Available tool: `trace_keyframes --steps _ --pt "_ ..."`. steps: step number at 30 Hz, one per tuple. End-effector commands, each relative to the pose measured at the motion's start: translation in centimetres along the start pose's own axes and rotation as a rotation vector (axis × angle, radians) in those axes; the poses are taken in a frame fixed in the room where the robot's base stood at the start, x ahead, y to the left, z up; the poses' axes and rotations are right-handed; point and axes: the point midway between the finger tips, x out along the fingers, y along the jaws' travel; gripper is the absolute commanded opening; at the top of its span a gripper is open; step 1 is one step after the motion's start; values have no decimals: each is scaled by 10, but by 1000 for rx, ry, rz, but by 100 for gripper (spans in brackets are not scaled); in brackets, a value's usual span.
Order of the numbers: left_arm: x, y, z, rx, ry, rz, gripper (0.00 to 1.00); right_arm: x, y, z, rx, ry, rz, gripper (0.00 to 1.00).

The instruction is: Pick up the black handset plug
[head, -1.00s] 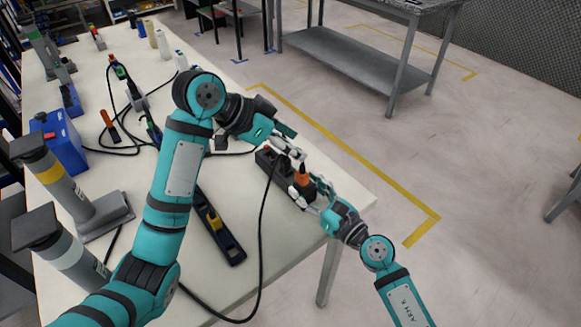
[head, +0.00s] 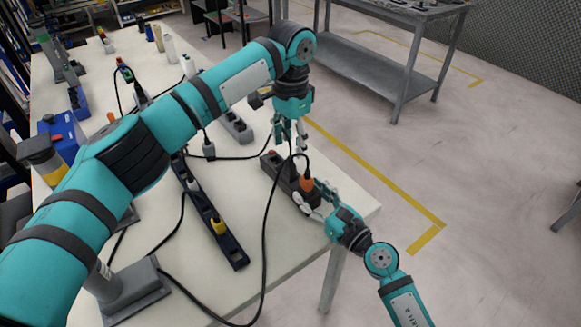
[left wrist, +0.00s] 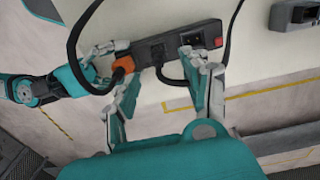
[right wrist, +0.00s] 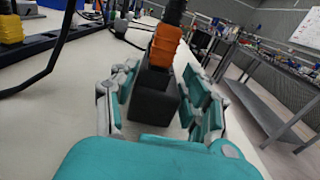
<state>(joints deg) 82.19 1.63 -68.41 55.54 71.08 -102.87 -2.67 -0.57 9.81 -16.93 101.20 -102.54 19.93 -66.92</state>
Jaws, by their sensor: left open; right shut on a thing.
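A black power strip (head: 275,169) lies near the right edge of the white table, with a red switch at its far end. An orange plug (head: 306,184) stands in its near end. A black plug (left wrist: 157,50) with a black cable sits in the strip beside the orange one; its details are small and partly hidden. My left gripper (head: 288,137) is open and points down over the strip, its fingers apart around the plug area in the left wrist view (left wrist: 163,92). My right gripper (head: 318,200) is shut on the strip's near end, with fingers on both sides (right wrist: 160,105).
A long dark strip (head: 207,215) with a yellow plug (head: 218,227) lies to the left. A grey socket box (head: 237,127) is behind. A black cable (head: 264,235) loops across the table. Floor is open beyond the right table edge.

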Motion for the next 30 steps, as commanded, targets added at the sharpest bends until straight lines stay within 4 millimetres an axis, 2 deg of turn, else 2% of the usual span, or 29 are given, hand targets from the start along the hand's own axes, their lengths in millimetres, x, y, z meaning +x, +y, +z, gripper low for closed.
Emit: trace_keyframes --steps 3,10,18,27,30 --pt "16 0 0 0 -1 0 48 0 0 0 1 0 1 6" --pt "35 0 1 1 -1 0 48 0 0 0 1 0 0 6" --pt "72 0 3 0 0 0 48 0 0 0 1 0 0 6" --pt "76 0 2 0 2 0 48 0 0 0 1 0 0 6" --pt "76 0 2 0 2 0 35 0 0 0 1 0 0 6"
